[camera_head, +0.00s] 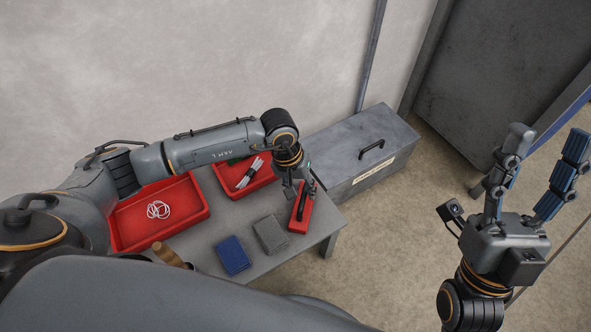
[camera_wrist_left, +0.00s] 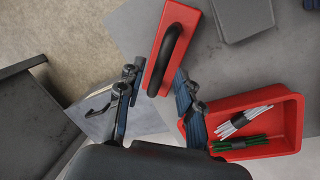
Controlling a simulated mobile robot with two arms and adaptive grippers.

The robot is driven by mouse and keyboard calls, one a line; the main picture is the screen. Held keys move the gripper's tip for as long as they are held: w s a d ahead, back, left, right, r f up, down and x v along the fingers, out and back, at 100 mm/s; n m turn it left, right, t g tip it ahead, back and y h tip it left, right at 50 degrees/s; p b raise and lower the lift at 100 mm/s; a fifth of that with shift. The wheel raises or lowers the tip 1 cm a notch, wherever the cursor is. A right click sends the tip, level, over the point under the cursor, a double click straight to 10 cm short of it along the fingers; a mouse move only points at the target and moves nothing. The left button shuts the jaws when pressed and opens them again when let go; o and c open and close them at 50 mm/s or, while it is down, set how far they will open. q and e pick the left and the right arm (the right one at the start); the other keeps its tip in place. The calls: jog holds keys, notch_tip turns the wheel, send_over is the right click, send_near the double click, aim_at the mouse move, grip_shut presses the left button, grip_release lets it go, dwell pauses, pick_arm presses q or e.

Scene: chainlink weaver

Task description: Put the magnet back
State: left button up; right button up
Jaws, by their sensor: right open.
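The magnet, a red block with a black arched handle (camera_head: 303,213), lies at the right end of the grey table in the head view. It also shows in the left wrist view (camera_wrist_left: 183,15), with its handle running toward my fingers. My left gripper (camera_head: 303,182) is over the far end of the magnet, partly hiding it. In the left wrist view its fingers (camera_wrist_left: 157,76) are apart, on either side of the magnet's near end, with no clear contact. My right gripper (camera_head: 530,165) is raised at the right, open and empty, away from the table.
A red tray (camera_head: 190,222) holds a white coil. A second red tray (camera_head: 232,193) holds bundled white and green rods. A grey metal box (camera_head: 345,165) stands just beyond the magnet.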

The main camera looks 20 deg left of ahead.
pick_arm(q)
jog(key=p+v, duration=0.2)
jog(key=v, duration=0.6)
pick_arm(e)
jog(key=w+a+f+g+h, duration=0.1)
jog(key=w+f+g+h, duration=0.1)
jog(key=w+f+g, duration=0.4)
jog(key=shift+w+f, duration=0.45)
jog(key=shift+w, duration=0.45)
